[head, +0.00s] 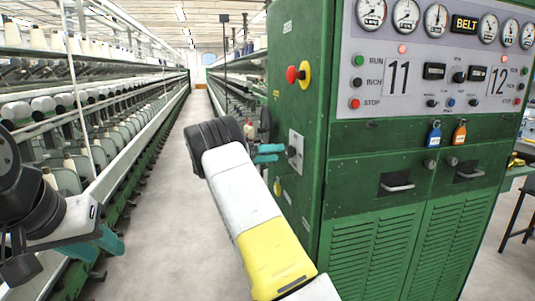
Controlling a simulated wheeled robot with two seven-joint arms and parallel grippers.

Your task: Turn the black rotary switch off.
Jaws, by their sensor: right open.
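The black rotary switch (291,151) sits on a pale plate (297,141) on the left side face of the green cabinet (302,60). My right gripper (269,153) has two teal fingers, one above the other with a gap between them. It is open, its tips pointing right at the switch and very close to it. I cannot tell whether they touch it. My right arm's dark wrist hides part of the gripper. My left gripper (109,243) is low at the left, far from the switch. Its teal fingers overlap, so its opening is unclear.
A red knob on a yellow base (298,74) sticks out above the switch. The cabinet front carries gauges, buttons and two padlocks, blue (434,134) and orange (459,132). A long spinning frame (90,130) lines the left. The grey aisle floor (165,190) between is clear.

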